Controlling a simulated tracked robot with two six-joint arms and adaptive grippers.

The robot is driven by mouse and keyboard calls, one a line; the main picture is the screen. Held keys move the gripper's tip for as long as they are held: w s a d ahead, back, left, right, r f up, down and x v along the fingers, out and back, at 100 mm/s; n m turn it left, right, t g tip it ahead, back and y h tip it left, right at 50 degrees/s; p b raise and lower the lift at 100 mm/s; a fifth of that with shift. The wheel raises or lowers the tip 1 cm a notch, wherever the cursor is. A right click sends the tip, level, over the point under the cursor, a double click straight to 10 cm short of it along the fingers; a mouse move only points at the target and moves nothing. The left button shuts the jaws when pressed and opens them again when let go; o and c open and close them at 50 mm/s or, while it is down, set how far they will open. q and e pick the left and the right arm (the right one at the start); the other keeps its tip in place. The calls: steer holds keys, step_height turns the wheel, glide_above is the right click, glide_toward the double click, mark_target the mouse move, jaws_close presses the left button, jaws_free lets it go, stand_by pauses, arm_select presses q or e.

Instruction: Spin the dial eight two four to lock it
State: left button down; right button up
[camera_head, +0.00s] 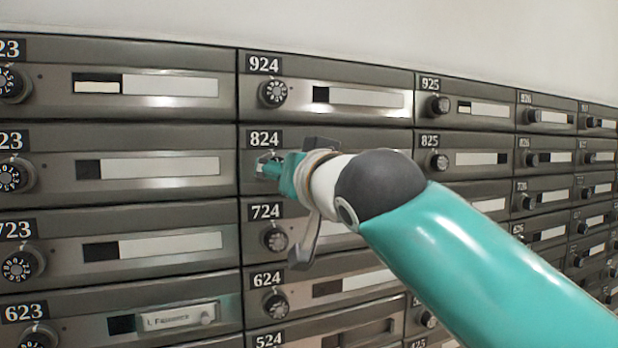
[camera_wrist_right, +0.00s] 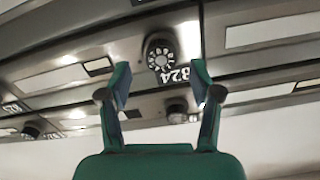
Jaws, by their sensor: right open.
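Mailbox 824 (camera_head: 340,167) is in the middle of the head view, with its number plate (camera_head: 265,139) above its dial. My right gripper (camera_head: 268,168) reaches in from the right in front of that dial and hides much of it. In the right wrist view the dial 824 (camera_wrist_right: 160,56) is a dark round knob with a white-marked face, beside its number plate (camera_wrist_right: 173,77). The fingers of my right gripper (camera_wrist_right: 160,69) are spread apart, one on each side of the dial in the picture. I see no contact with it. My left gripper is not in view.
Mailbox dial 924 (camera_head: 273,93) is above and dial 724 (camera_head: 275,239) below. Dial 825 (camera_head: 437,162) is to the right. Mailbox 623 has a paper name label (camera_head: 180,317). My right arm covers part of the lower right boxes.

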steer(key=v, duration=0.8)
steer(key=shift+s, duration=0.2)
